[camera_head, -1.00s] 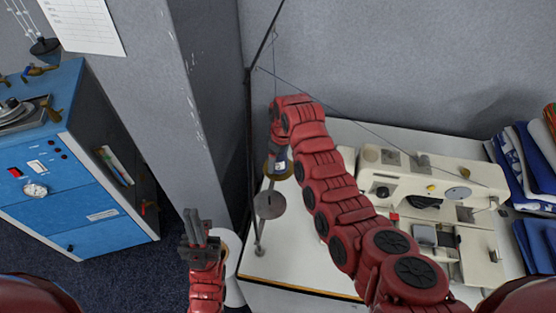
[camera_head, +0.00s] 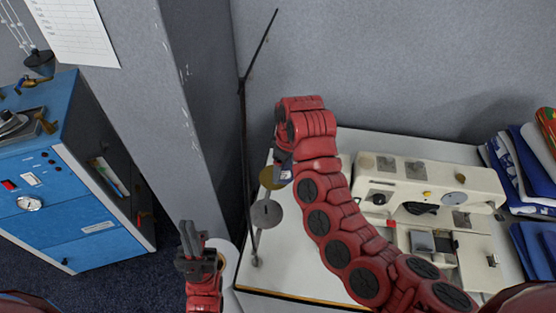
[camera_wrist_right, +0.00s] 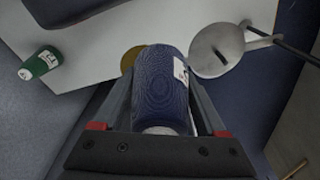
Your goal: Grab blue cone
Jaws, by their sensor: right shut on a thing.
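The blue cone (camera_wrist_right: 160,85) is a dark navy thread cone with a white label. It fills the middle of the right wrist view, between the two fingers of my right gripper (camera_wrist_right: 160,100), which is shut on it. In the head view, my right gripper (camera_head: 282,164) is beside the thread stand, with only a small part of the cone (camera_head: 286,176) showing under it. My left gripper (camera_head: 192,238) is low at left, pointing up, away from the cone. Its fingers look close together, and I cannot tell if they are shut.
A black-poled thread stand (camera_head: 243,130) with a grey disc (camera_head: 266,214) and a gold disc (camera_head: 267,178) stands beside my right gripper. A sewing machine (camera_head: 430,182) and folded cloths (camera_head: 525,165) are at right. A green cone (camera_wrist_right: 40,64) shows in the right wrist view.

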